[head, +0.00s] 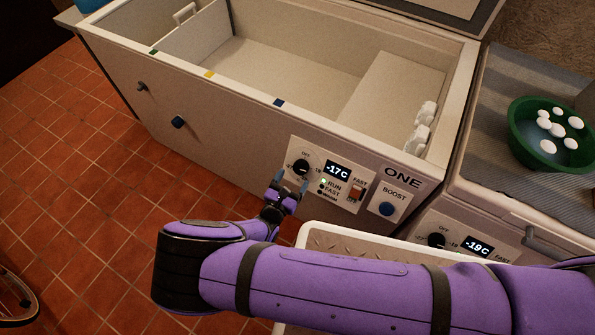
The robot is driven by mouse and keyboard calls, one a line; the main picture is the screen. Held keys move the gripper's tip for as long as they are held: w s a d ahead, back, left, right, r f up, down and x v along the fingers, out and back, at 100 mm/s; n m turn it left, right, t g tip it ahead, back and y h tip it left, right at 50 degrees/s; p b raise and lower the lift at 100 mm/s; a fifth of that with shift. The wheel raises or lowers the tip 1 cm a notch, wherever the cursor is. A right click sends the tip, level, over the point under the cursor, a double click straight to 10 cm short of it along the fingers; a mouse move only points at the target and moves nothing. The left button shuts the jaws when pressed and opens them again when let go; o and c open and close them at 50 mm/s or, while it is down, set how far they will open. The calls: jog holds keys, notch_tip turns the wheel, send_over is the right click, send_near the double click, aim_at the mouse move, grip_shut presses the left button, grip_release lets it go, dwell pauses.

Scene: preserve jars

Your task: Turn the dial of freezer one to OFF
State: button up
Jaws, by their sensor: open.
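Freezer one (225,125) is an open white chest freezer labelled ONE, in the middle of the head view. Its control panel (331,180) is low on the front at the right. The panel has a black dial (301,168) with OFF printed above it, and a display reading -17C. The light beside RUN looks lit green. My gripper (291,184) is just below the dial, with its jaws open and pointing at the panel. I cannot tell whether a fingertip touches the dial; its lower edge is close behind the fingers.
An orange-red FAST switch (356,192) and a blue BOOST button (386,209) sit right of the dial. A second freezer (470,220) showing -19C stands at the right, with a green bowl (516,146) of white lumps on its lid.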

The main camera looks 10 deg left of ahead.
aim_at(299, 169)
jog(key=shift+x, duration=1.85)
jog(key=shift+c, duration=0.4)
jog(key=c, duration=0.8)
jog(key=shift+c, duration=0.2)
